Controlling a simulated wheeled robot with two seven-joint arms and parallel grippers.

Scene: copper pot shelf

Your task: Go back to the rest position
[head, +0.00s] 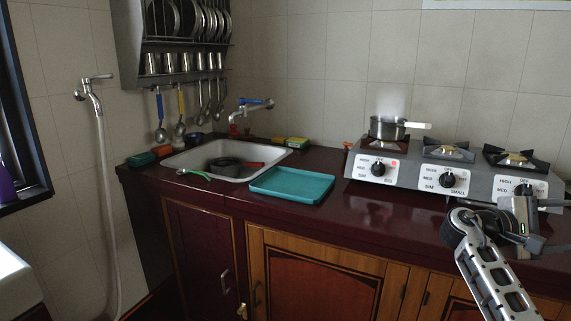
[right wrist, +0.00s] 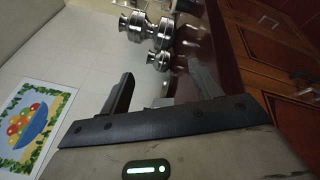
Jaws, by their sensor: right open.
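My right gripper (head: 540,240) is at the right of the head view, in front of the stove and near the counter's front edge. It points to the right. In the right wrist view its two dark fingers (right wrist: 160,88) stand apart with nothing between them, so it is open and empty. My left gripper is not in view.
The dark red counter (head: 400,219) runs below my right arm, with the three-burner stove (head: 425,178) behind it. A steaming pot (head: 388,129) sits on the left burner. A teal tray (head: 291,185) lies beside the sink (head: 183,162). Steel vessels (right wrist: 160,36) stand beyond my fingers.

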